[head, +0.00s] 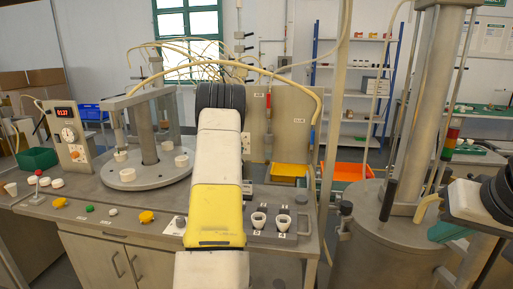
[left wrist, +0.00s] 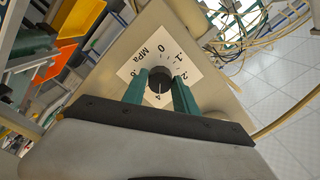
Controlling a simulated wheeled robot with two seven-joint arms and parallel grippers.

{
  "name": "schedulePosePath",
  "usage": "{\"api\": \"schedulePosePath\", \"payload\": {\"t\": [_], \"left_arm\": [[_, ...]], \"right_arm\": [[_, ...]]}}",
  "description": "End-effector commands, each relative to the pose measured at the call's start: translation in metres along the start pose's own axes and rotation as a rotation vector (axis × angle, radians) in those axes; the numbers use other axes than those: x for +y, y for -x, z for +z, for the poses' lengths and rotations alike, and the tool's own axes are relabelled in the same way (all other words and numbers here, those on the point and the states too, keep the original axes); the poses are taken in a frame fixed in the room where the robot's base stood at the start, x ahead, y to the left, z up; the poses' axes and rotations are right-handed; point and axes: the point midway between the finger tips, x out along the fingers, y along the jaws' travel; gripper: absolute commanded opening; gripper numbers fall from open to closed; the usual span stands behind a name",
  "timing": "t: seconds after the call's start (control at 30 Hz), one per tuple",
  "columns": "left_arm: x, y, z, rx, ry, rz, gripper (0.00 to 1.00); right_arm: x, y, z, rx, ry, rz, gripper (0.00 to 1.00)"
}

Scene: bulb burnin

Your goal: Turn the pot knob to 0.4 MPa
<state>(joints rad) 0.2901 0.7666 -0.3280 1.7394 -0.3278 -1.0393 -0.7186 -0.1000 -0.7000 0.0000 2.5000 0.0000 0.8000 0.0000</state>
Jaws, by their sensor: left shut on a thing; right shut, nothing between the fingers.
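The black pot knob (left wrist: 160,77) sits on a white dial plate marked in MPa (left wrist: 143,58) in the left wrist view. Its white pointer line points at the mark that reads 4. My left gripper (left wrist: 160,92) has its green fingers on both sides of the knob, shut on it. In the head view my left arm reaches up the middle, and its hand and the knob are hidden behind it. My right gripper (head: 440,233) is shut and empty at the right edge, beside the large steel vessel (head: 375,235).
A red digital display (head: 64,112) on the left panel seems to read 0.37, above a round gauge (head: 69,134). A round plate (head: 130,181) with white cups stands on the steel bench. Sockets (head: 280,222) and yellow and orange bins (head: 288,171) are right of my left arm.

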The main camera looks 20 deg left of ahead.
Motion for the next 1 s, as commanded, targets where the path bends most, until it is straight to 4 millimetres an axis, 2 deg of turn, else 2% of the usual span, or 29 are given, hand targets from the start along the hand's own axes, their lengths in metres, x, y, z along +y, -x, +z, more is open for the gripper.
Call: {"api": "schedulePosePath", "payload": {"t": [0.33,0.37,0.47,0.8,1.0], "left_arm": [[0.002,0.001,0.003,-0.006,-0.002,0.005,0.0],[0.002,0.001,0.003,-0.006,-0.002,0.005,0.36],[0.002,0.001,0.003,-0.006,-0.002,0.004,0.56],[0.001,0.003,0.001,-0.003,-0.002,0.002,0.56],[0.001,0.029,0.001,-0.004,-0.001,0.003,0.56]], "right_arm": [[0.0,0.0,0.0,0.0,0.0,0.0,0.0],[0.0,0.0,0.0,0.0,0.0,0.0,0.0],[0.0,0.0,0.0,0.0,0.0,0.0,0.0],[0.0,0.0,0.0,0.0,0.0,0.0,0.0],[0.0,0.0,0.0,0.0,0.0,0.0,0.0]]}}
